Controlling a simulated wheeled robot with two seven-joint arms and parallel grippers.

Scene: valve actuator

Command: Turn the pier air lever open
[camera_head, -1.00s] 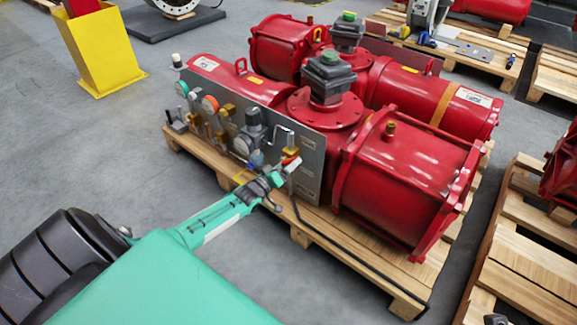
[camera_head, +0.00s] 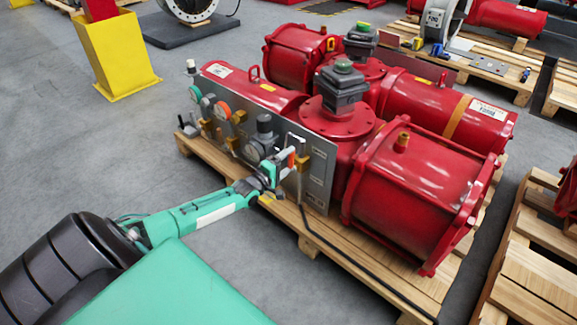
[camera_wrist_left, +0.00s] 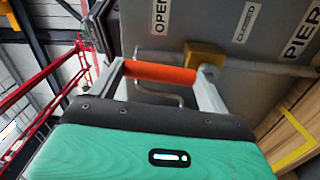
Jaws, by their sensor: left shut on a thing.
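The orange-sleeved lever (camera_head: 291,159) is at the lower right of the grey panel (camera_head: 320,175) on the front of the red actuator. In the left wrist view the orange lever (camera_wrist_left: 160,73) spans crosswise between my two fingers. My left gripper (camera_head: 281,166) is shut on it, close in front of the panel. The left gripper (camera_wrist_left: 160,85) also shows in the wrist view, with a finger at each end of the orange sleeve. A brass-coloured valve body (camera_wrist_left: 204,56) sits behind the lever, below "OPEN" and "CLOSED" labels (camera_wrist_left: 245,22). A partly cut "PIER" label (camera_wrist_left: 302,35) is at the right. My right gripper is out of view.
The red actuator (camera_head: 415,185) rests on a wooden pallet (camera_head: 325,240). Gauges and brass fittings (camera_head: 222,115) crowd the panel left of my gripper. A black hose (camera_head: 350,262) runs along the pallet. Grey floor is clear at left, up to a yellow stand (camera_head: 115,55).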

